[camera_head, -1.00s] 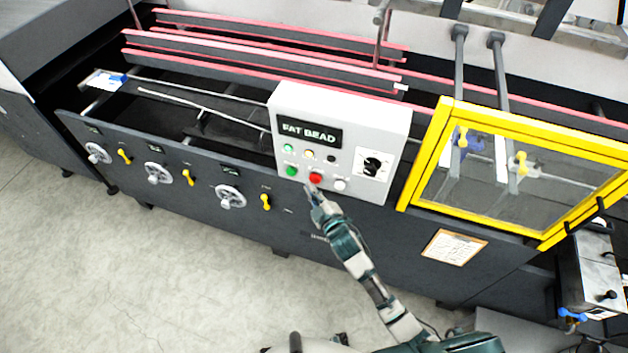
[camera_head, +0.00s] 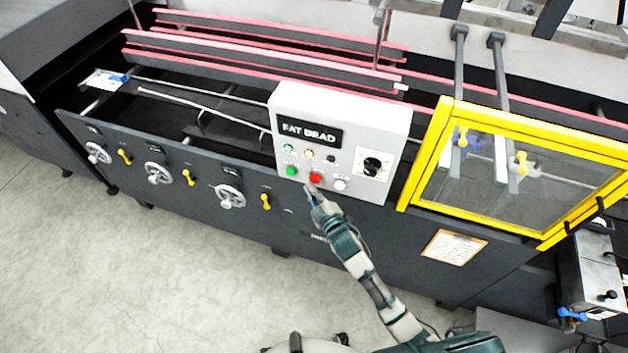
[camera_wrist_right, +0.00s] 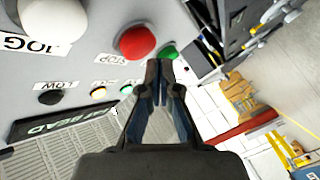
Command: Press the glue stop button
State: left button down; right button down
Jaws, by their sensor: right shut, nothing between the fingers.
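The white glue control box (camera_head: 350,118) stands on the machine's front. Its red stop button (camera_head: 315,177) sits in the lower row, between a green button (camera_head: 291,171) and a white button (camera_head: 340,184). My right gripper (camera_head: 310,189) is shut and empty, with its tips just below the red button. In the right wrist view the red button (camera_wrist_right: 137,41), with a STOP label beside it, lies up and left of my shut fingertips (camera_wrist_right: 160,64). The green button (camera_wrist_right: 169,52) shows right behind the tips. I cannot tell whether the tips touch the panel. My left gripper is not in view.
A black dial (camera_head: 372,166) is on the box's right side. A yellow-framed guard (camera_head: 425,165) stands to the right. Handwheels (camera_head: 229,197) and yellow levers (camera_head: 266,201) line the front panel at left. Open floor (camera_head: 130,270) lies in front.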

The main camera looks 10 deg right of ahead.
jog(key=shift+w+d+r+p, duration=0.1)
jog(key=shift+w+d+p, duration=0.15)
jog(key=shift+w+p, duration=0.1)
jog(key=shift+w+d, duration=0.25)
jog(key=shift+w, duration=0.2)
dwell(0.9)
jog(key=shift+s, duration=0.1)
jog(key=shift+s+a+p, duration=0.45)
jog(key=shift+s+a, duration=0.05)
jog(key=shift+s, duration=0.25)
